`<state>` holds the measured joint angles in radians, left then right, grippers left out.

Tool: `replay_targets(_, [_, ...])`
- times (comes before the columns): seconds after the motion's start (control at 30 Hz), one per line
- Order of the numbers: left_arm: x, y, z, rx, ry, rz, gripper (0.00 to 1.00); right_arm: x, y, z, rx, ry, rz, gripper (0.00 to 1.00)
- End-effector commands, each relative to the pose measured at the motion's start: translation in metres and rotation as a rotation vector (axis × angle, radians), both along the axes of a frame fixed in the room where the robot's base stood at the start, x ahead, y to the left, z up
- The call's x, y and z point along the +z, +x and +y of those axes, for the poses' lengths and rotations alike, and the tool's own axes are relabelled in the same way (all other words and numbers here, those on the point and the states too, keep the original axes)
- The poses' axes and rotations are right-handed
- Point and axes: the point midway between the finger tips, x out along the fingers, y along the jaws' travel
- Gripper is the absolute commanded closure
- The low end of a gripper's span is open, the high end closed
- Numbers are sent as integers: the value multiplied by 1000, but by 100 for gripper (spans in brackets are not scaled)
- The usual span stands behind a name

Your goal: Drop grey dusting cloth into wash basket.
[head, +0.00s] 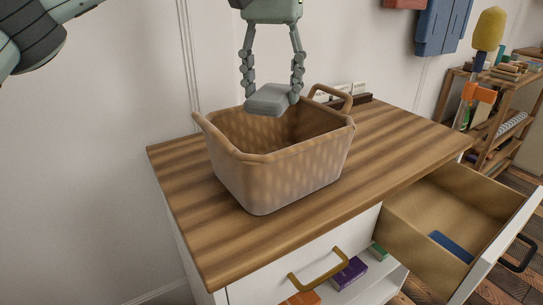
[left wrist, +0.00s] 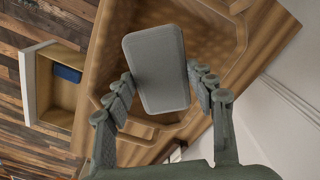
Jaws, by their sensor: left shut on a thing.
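The wash basket (head: 280,172) is a tan woven basket with raised handles, standing upright on the striped wooden top of a white cabinet. My left gripper (head: 271,90) is above the basket's opening, towards its back side. It is shut on the grey dusting cloth (head: 268,101), which looks like a flat, rounded grey block. In the left wrist view the cloth (left wrist: 158,70) sits between the two fingers, with the basket's inside (left wrist: 215,40) behind it. The cloth overlaps the basket's far rim in the head view. My right gripper is not in view.
The cabinet top (head: 400,135) is clear to the right of the basket. A drawer (head: 425,215) stands open at the right with a blue item (head: 450,246) inside. Small items (head: 350,92) stand behind the basket. A shelf rack (head: 500,110) is at the far right.

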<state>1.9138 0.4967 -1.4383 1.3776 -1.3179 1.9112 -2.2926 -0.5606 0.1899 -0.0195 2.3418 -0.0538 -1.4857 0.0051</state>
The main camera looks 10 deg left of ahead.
Motion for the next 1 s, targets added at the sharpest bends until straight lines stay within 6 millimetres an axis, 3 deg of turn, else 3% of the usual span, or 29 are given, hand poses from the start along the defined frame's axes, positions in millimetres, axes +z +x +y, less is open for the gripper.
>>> replay_targets(0.07, [0, 0, 0, 0, 0, 0, 69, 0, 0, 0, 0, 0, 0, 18])
replay_targets(0.1, [0, 0, 0, 0, 0, 0, 44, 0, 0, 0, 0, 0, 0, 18])
replay_targets(0.3, [0, 0, 0, 0, 0, 0, 21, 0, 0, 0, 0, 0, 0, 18])
replay_targets(0.67, [5, 0, 0, 0, 0, -1, 21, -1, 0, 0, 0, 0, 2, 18])
replay_targets(0.87, [36, 0, -1, 1, -1, -3, 21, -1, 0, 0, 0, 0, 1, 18])
replay_targets(1.0, [69, 0, 0, 3, 1, -5, 21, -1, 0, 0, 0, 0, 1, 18])
